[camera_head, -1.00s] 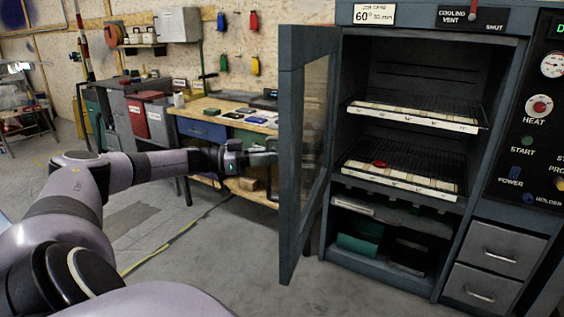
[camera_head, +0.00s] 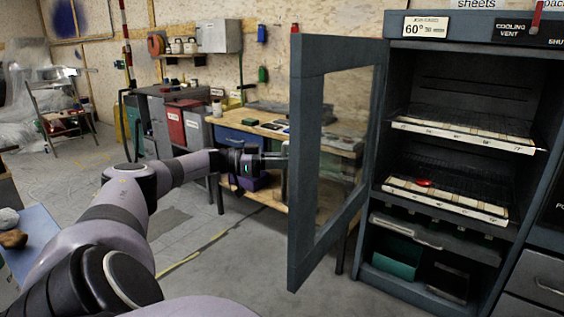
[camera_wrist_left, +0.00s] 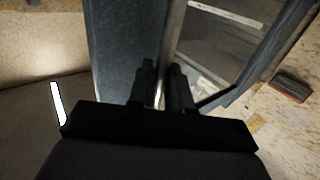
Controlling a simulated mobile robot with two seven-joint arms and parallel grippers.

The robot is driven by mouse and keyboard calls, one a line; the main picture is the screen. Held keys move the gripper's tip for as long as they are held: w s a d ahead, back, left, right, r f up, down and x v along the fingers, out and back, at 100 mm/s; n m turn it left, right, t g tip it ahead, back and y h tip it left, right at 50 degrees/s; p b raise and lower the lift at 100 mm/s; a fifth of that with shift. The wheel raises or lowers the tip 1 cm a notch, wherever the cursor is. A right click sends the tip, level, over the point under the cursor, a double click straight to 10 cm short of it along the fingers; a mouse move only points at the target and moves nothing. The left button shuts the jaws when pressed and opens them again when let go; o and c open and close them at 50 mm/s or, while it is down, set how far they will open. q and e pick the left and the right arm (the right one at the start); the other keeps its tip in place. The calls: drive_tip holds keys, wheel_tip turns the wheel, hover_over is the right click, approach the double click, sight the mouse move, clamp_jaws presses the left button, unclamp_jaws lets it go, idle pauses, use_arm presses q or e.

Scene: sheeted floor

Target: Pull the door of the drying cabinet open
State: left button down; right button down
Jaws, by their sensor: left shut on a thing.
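The drying cabinet (camera_head: 397,54) stands at the right of the head view. Its grey-blue door (camera_head: 306,180), a frame around a glass pane, stands swung out wide and shows the wire shelves inside. My left gripper (camera_head: 284,161) reaches the door's outer side from the left, and its fingertips are hidden behind the door's edge. In the left wrist view my left gripper (camera_wrist_left: 161,92) is shut on a pale metal bar, the door handle (camera_wrist_left: 173,35), beside the door's panel (camera_wrist_left: 120,50). My right gripper is not in view.
A workbench (camera_head: 262,128) with a blue drawer stands behind the door. Red and grey bins (camera_head: 185,124) stand left of it. A blue table corner (camera_head: 35,245) is at the lower left. The floor in front of the door is clear.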

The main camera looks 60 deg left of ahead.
use_arm(q)
drive_tip(key=shift+w+a+r, duration=0.1)
drive_tip(key=shift+a+r, duration=0.05)
drive_tip(key=shift+r, duration=0.25)
drive_tip(key=c, duration=1.5)
unclamp_jaws()
drive_tip(key=shift+o, duration=1.4)
drive_tip(key=shift+w+f, duration=0.1)
drive_tip(key=shift+w, duration=0.05)
drive_tip(key=b+v, duration=0.1)
drive_tip(key=v, duration=0.6)
drive_tip(key=shift+f, duration=0.15)
